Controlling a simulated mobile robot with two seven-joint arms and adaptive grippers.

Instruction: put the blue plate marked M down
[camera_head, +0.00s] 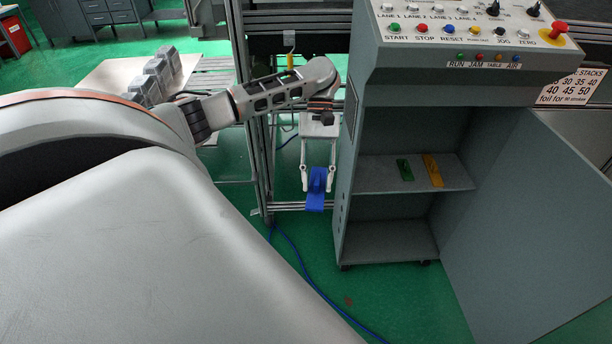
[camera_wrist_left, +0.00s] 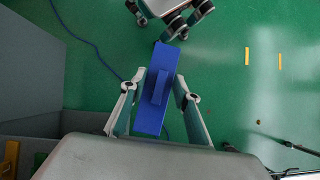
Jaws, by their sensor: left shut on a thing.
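The blue plate (camera_head: 316,193) is held between the fingers of my left gripper (camera_head: 318,186), in the air to the left of the open cabinet. In the left wrist view the blue plate (camera_wrist_left: 157,112) lies lengthwise between both fingers, with a raised grip bar along its middle. My left gripper (camera_wrist_left: 158,97) is shut on it there. The letter M cannot be read in either view. Green floor shows beneath the plate. My right gripper is not seen in the head view.
The grey cabinet's middle shelf (camera_head: 376,178) holds a green plate (camera_head: 405,170) and a yellow plate (camera_head: 433,170); its left part is bare. The lower compartment looks empty. The open door (camera_head: 535,225) stands at the right. A frame post (camera_head: 265,190) rises left of my gripper.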

